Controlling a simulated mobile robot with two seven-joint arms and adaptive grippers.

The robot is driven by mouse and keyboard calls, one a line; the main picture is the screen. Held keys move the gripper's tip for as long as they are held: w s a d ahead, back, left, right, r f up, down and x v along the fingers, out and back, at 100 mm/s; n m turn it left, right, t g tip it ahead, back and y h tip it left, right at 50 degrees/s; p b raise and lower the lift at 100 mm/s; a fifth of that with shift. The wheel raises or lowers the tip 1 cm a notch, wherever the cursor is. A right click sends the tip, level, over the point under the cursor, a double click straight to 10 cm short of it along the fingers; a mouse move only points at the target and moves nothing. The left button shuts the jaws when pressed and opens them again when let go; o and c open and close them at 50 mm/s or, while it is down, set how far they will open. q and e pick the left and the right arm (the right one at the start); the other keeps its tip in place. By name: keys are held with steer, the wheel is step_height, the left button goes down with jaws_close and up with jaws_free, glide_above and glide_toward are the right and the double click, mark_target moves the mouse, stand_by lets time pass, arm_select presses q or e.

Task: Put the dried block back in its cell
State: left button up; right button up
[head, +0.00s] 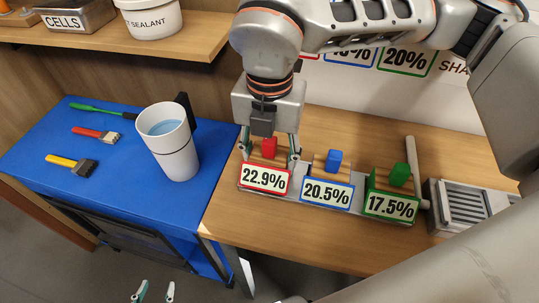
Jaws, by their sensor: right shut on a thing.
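My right gripper (268,155) points down over the left cell, which has a red-framed 22.9% label (264,180). Its fingers stand on either side of what looks like a wooden block with a red knob (269,148) and are shut on it. The block's lower part is hidden behind the label. The middle cell, labelled 20.5% (327,193), holds a similar block with a blue knob (334,160). The right cell, labelled 17.5% (390,207), holds one with a green knob (399,174). My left gripper (155,293) is open and empty at the bottom edge.
A ribbed metal unit (466,206) and a pale rod (411,165) are at the right. On the blue bench (110,190) stand a white water jug (172,152) and several brushes (72,165). A shelf (130,38) runs above. The wooden table's front (300,240) is clear.

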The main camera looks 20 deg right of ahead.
steer(key=shift+f, duration=0.15)
steer(key=o, duration=1.5)
steer(key=shift+f, duration=0.1)
step_height(320, 180, up, 12)
